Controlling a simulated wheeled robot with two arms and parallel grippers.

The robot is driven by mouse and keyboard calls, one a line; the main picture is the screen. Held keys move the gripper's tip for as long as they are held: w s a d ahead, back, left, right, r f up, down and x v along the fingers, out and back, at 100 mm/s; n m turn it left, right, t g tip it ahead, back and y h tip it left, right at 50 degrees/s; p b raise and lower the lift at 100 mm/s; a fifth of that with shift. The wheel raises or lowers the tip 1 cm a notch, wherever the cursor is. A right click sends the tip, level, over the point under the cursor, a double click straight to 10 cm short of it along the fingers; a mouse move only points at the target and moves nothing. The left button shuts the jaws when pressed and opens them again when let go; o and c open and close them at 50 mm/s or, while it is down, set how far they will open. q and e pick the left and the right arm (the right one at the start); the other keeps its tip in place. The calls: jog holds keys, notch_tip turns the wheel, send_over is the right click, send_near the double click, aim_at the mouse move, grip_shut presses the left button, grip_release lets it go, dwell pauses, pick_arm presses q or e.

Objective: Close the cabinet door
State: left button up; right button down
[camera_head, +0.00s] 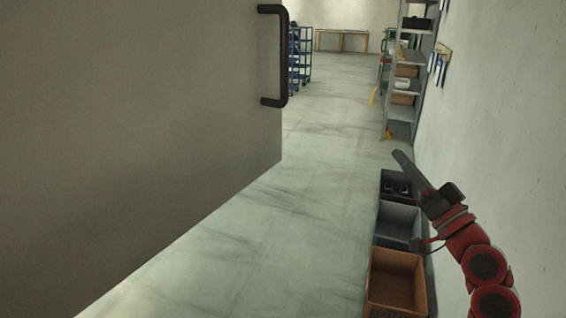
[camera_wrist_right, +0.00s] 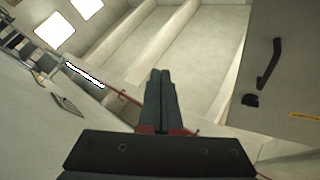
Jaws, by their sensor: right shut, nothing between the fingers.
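The cabinet door (camera_head: 140,130) is a large grey panel that fills the left of the head view. Its dark handle (camera_head: 284,55) is near the door's right edge. In the right wrist view the door (camera_wrist_right: 290,85) stands at the right, with its handle (camera_wrist_right: 265,72) visible. My right gripper (camera_head: 398,156) is at the right of the head view, beside the wall and apart from the door. Its fingers (camera_wrist_right: 161,75) are shut together and empty in the right wrist view. My left gripper is not in view. The cabinet's inside is not visible.
Bins (camera_head: 398,222), including a brown one (camera_head: 398,278), stand along the right wall under my right arm. A grey shelf (camera_head: 408,70) is further back on the right. Blue carts (camera_head: 300,50) and a table (camera_head: 342,33) are far back. The floor between door and bins is clear.

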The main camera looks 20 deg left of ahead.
jog(key=s+a+r+n+g+y, duration=0.3)
jog(key=s+a+n+g, duration=0.45)
jog(key=s, duration=0.25)
jog(key=n+g+h, duration=0.1)
jog(key=n+g, duration=0.3)
send_near(258, 162)
jog(key=p+x, duration=0.4)
jog(key=x, duration=0.1)
jog(key=shift+w+a+r, duration=0.1)
jog(key=shift+w+a, duration=0.05)
jog(key=shift+a, duration=0.15)
jog(key=shift+w+a, duration=0.15)
jog(key=shift+a, duration=0.35)
jog(key=shift+a, duration=0.1)
